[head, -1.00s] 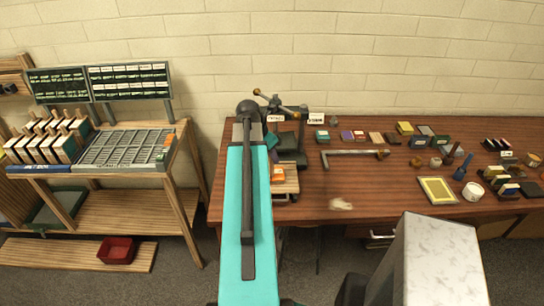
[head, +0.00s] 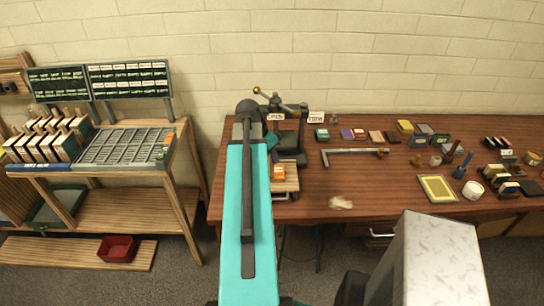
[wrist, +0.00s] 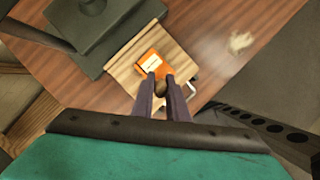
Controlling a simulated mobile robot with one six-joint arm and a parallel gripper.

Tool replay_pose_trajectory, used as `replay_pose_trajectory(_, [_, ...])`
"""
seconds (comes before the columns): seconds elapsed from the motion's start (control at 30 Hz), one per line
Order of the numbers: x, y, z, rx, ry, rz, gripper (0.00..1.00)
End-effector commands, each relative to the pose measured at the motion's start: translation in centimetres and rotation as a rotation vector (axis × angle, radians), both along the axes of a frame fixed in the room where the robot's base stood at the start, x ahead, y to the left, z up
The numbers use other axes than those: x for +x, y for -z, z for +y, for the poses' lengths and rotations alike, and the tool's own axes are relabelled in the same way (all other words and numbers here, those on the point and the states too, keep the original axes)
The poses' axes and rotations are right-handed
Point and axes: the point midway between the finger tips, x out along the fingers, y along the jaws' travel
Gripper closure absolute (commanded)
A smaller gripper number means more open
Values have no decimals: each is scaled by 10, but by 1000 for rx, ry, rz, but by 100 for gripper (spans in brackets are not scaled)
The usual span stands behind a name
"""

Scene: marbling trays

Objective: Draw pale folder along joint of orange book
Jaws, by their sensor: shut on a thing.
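The orange book (head: 279,172) with a pale label lies on a small wooden board (head: 291,183) at the left end of the bench. In the wrist view the book (wrist: 152,64) lies on the board (wrist: 178,57), just beyond my fingertips. My gripper (wrist: 162,84) is over the book's near edge, its dark fingers shut on a small brownish thing that I take to be the pale folder (wrist: 161,89). Most of the folder is hidden between the fingers, and I cannot tell whether it touches the joint. My arm hides the gripper in the head view.
A dark press (head: 291,142) stands right behind the board. A pale crumpled scrap (head: 340,203) lies on the bench to the right. Farther right are a yellow-framed tray (head: 437,188), a white tub (head: 473,190) and small blocks. The bench's front middle is mostly clear.

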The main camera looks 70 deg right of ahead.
Motion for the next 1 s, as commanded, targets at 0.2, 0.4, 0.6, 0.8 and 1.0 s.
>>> replay_pose_trajectory(0.2, [0, -6, 0, 0, 0, 0, 100])
replay_pose_trajectory(0.4, [0, -7, 0, 0, 0, 0, 100])
replay_pose_trajectory(0.6, [0, -8, 0, -1, 0, 0, 100])
replay_pose_trajectory(0.8, [0, -15, -1, -3, 0, -1, 100])
replay_pose_trajectory(1.0, [0, -28, -1, -1, 0, 0, 100])
